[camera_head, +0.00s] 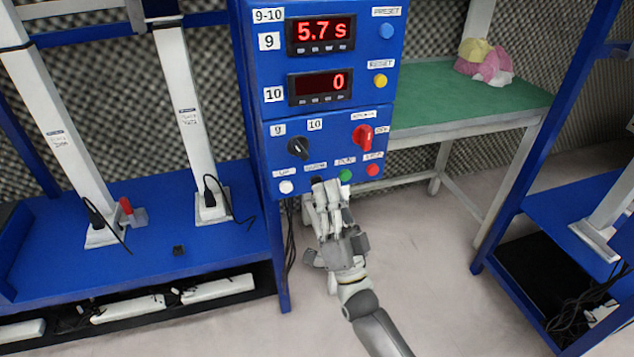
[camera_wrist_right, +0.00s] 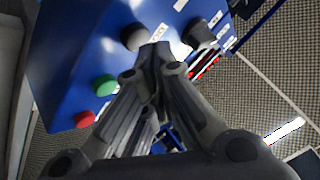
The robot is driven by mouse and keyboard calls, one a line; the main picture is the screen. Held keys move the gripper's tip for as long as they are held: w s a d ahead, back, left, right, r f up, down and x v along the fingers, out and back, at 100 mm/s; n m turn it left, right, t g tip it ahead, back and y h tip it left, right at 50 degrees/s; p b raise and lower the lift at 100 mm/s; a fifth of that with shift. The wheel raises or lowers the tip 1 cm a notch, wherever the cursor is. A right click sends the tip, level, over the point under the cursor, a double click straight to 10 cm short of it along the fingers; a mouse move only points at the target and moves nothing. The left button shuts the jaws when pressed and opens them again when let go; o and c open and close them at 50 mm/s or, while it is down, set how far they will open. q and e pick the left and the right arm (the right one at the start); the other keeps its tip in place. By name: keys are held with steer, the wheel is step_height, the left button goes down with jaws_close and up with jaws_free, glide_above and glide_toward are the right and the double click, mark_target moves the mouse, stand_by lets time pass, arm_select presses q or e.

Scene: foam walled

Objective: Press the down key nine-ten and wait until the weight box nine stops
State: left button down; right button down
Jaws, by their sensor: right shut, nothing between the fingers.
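The blue control panel (camera_head: 318,120) carries a row of buttons along its bottom edge. A dark button (camera_head: 316,182), second from the left beside the white UP button (camera_head: 286,187), is partly hidden by my right gripper (camera_head: 326,188). The right gripper is shut and empty, its fingertips at the panel's lower edge. In the right wrist view its closed tips (camera_wrist_right: 158,50) lie close to a black button (camera_wrist_right: 134,37); I cannot tell whether they touch it. The upper display (camera_head: 320,34), labelled 9, reads 5.7 s. No weight box is identifiable. My left gripper is not in view.
The green button (camera_head: 345,175) and red button (camera_head: 373,170) sit right of the fingers. A black selector (camera_head: 299,147) and red switch (camera_head: 363,136) are above. A blue rig base (camera_head: 160,230) stands left, a green-topped table (camera_head: 470,102) behind right.

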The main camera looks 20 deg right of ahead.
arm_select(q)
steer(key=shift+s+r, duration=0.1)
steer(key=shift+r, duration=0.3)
arm_select(e)
steer(key=shift+w, duration=0.15)
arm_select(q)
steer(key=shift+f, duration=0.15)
arm_select(e)
steer(key=shift+w, duration=0.1)
